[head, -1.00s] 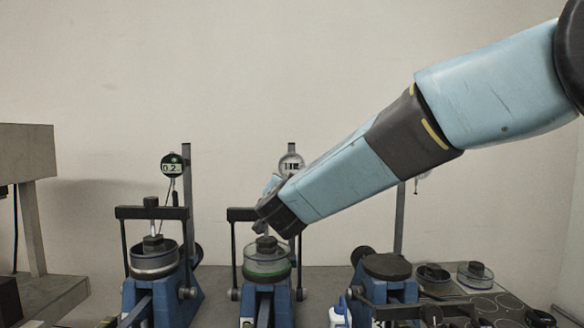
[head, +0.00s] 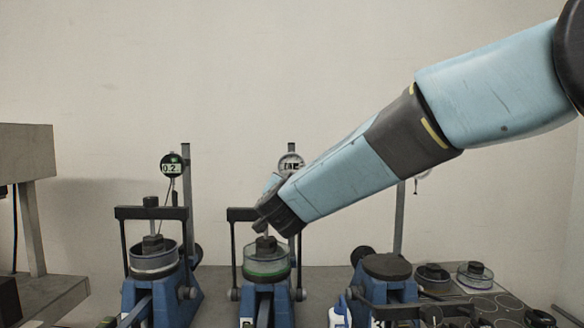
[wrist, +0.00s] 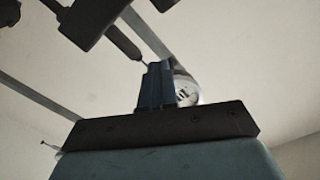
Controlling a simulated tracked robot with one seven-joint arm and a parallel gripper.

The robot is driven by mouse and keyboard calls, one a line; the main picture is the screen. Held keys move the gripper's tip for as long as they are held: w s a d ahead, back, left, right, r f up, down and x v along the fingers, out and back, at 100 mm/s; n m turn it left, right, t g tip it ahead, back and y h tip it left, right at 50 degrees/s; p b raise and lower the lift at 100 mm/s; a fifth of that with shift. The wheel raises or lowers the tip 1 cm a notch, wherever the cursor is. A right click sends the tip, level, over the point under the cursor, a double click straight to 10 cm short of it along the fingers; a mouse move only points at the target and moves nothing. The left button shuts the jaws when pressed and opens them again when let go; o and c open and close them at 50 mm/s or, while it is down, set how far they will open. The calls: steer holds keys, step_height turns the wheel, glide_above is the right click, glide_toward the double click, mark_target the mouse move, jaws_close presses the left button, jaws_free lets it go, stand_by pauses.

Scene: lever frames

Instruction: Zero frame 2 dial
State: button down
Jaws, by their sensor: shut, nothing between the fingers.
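The middle lever frame (head: 264,300) is blue and carries a clear cell with a green band (head: 266,270). Its round dial (head: 291,164) is on a post behind it; the reading is too small to make out. My gripper (head: 271,184) is at the end of my lowered arm, just left of and below the dial in the head view. In the wrist view my gripper's blue fingers (wrist: 156,84) are together and empty. The dial (wrist: 188,92) shows just behind and right of them, partly hidden. I cannot tell whether they touch it.
The left lever frame (head: 160,300) has a dial (head: 172,165) showing about 0.2. The right lever frame (head: 387,290) stands beside a tray (head: 500,292) with several round parts. A dark crossbar (head: 240,214) spans the middle frame.

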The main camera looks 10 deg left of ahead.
steer(key=shift+s+a+r, duration=0.15)
steer(key=shift+a+r, duration=0.35)
steer(key=shift+a, duration=0.15)
steer(key=shift+a+f, duration=0.1)
steer(key=shift+f, duration=0.1)
steer(key=v, duration=0.6)
steer(key=shift+f, duration=0.25)
stand_by(0.5)
steer(key=shift+a, duration=0.1)
